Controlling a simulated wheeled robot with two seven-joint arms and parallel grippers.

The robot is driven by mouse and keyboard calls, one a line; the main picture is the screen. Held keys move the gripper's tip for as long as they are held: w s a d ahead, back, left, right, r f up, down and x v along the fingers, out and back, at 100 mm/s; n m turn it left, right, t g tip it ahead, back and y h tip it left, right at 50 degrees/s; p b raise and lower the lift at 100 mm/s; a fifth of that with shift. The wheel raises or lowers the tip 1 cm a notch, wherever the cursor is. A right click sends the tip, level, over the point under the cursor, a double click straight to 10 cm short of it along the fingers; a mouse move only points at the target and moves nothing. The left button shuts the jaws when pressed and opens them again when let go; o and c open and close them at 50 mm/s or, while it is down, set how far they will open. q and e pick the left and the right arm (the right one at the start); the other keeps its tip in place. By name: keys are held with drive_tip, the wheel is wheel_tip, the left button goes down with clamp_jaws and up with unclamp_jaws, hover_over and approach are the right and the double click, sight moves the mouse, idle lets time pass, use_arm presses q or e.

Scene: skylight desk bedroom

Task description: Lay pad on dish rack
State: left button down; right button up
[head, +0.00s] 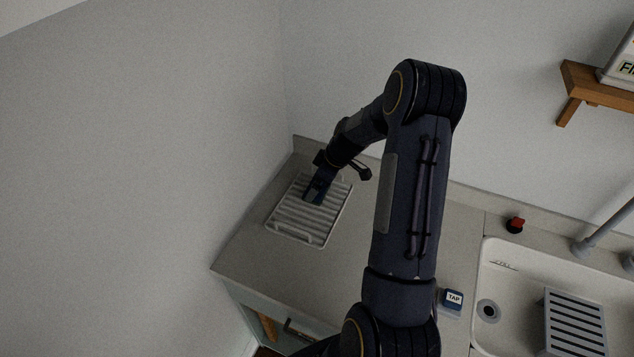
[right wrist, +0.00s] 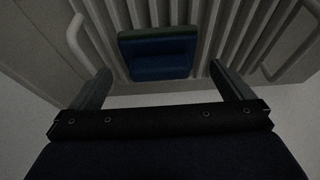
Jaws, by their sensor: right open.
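The dish rack (head: 289,228) is a pale slatted rack on the counter at the left of the head view. The pad (right wrist: 158,55), blue with a dark green edge, rests on the rack's slats in the right wrist view. In the head view a small dark blue patch of the pad (head: 314,196) shows on the rack, partly hidden by my gripper. My right gripper (head: 322,184) is over the rack. In the wrist view its fingers (right wrist: 160,78) are spread, with clear gaps between them and the pad. My left gripper is out of view.
A sink (head: 488,338) with a grey slatted insert (head: 574,322) is at the right. A small block marked TAP (head: 453,298) and a red-and-black item (head: 515,225) stand near it. Walls border the counter behind and left. Counter (head: 340,285) in front of the rack is clear.

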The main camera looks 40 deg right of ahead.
drive_tip(key=v, duration=0.9)
drive_tip(key=s+a+r+m+t, duration=0.1)
drive_tip(key=s+a+r, duration=0.3)
drive_tip(key=a+r, duration=0.2)
drive_tip(key=s+a+r+m, duration=0.2)
drive_tip(key=s+a+r, duration=0.1)
drive_tip(key=a+r, duration=0.3)
drive_tip(key=s+a+m+y, duration=0.1)
drive_tip(key=s+a+m, duration=0.3)
drive_tip(key=s+a, duration=0.8)
drive_tip(key=s, duration=0.3)
drive_tip(key=shift+s+r+t+y, duration=0.2)
drive_tip(key=shift+s+t+y, duration=0.1)
drive_tip(key=shift+y, duration=0.1)
drive_tip(key=shift+s, duration=0.1)
